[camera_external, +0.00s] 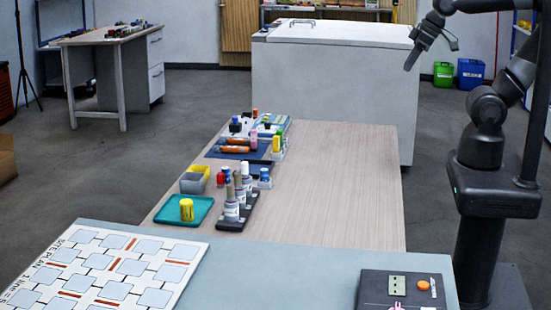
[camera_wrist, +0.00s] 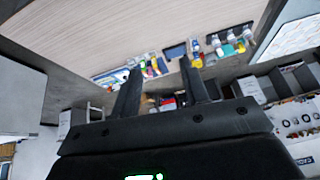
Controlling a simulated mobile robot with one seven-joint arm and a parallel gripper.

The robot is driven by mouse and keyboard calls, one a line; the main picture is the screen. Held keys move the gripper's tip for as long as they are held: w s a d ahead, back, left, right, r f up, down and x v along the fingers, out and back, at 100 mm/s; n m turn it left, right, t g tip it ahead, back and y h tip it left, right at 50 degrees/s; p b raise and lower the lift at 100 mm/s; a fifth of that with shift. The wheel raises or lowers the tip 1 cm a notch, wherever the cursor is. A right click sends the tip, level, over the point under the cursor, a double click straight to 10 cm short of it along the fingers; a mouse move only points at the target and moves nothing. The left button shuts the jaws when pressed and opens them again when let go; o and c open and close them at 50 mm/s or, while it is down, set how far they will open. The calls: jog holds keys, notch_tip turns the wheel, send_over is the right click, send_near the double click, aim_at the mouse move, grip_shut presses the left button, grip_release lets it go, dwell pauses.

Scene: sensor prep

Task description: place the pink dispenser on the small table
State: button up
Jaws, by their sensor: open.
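A small upright pink container (camera_external: 253,139), which looks like the pink dispenser, stands among bottles at the far left of the wood-topped table (camera_external: 345,185). In the wrist view the same cluster is small, and I cannot pick the dispenser out surely. My gripper (camera_external: 432,55) is open and empty, raised in the air at the upper right, well away from the pink container. Its two fingers stand apart in the wrist view (camera_wrist: 160,70). Which table is the small table is unclear; a desk with drawers (camera_external: 115,40) stands at the back left.
Several bottles (camera_external: 231,208) stand in a dark rack near a teal tray (camera_external: 198,218) with a yellow jar (camera_external: 186,210). A large white chest (camera_external: 330,85) stands behind the table. The table's right half is clear. A grey-blue surface (camera_external: 290,270) with a printed board (camera_external: 110,265) is in front.

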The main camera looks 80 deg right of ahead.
jog(key=shift+o, duration=0.5)
jog(key=shift+s+f+n, duration=0.15)
jog(key=shift+s+n, duration=0.35)
jog(key=shift+s, duration=0.1)
jog(key=shift+w, duration=0.1)
